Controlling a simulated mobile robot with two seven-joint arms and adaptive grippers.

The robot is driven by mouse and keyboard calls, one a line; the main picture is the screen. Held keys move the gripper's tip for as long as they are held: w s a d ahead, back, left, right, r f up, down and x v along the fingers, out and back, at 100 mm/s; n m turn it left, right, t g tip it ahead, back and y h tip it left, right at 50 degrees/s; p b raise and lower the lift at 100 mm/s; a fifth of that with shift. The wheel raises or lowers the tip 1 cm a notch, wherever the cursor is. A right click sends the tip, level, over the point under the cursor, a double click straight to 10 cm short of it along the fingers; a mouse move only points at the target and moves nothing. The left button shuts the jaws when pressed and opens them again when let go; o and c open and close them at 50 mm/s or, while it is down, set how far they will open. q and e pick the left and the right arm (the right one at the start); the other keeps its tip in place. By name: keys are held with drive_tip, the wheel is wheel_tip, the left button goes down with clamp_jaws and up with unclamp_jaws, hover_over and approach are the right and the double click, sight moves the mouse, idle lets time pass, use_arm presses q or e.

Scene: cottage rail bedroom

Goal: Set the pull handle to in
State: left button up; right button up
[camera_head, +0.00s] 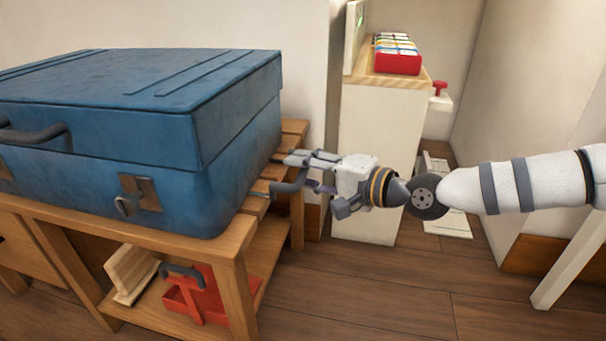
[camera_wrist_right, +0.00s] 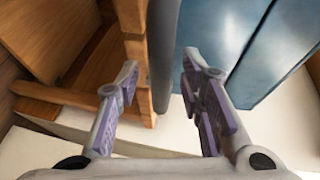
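The blue suitcase (camera_head: 235,130) lies flat on a wooden luggage bench (camera_head: 220,245). A dark grey pull handle (camera_head: 290,186) sticks out low at its right end; how far out it is pulled is hard to judge. My right gripper (camera_head: 315,180) is beside that end, its fingers spread around the handle. In the right wrist view, a dark grey bar (camera_wrist_right: 163,60) runs between the two open fingers of my right gripper (camera_wrist_right: 160,80), with gaps on both sides. The suitcase's blue side (camera_wrist_right: 225,40) is to the right of the bar. My left gripper is not in view.
A white cabinet (camera_head: 370,165) bearing a red box (camera_head: 397,62) stands behind my right gripper. The wooden floor (camera_head: 400,290) in front is clear.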

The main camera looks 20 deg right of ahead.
drive_tip(key=shift+w+a, duration=0.1)
clamp_jaws()
drive_tip(key=shift+a, duration=0.1)
drive_tip(key=shift+w+a+r, duration=0.1)
drive_tip(key=shift+w+a, duration=0.55)
drive_tip(key=shift+a, duration=0.2)
drive_tip(key=shift+w+a, duration=0.6)
drive_tip(key=shift+a, duration=0.25)
unclamp_jaws()
drive_tip(key=shift+a, duration=0.15)
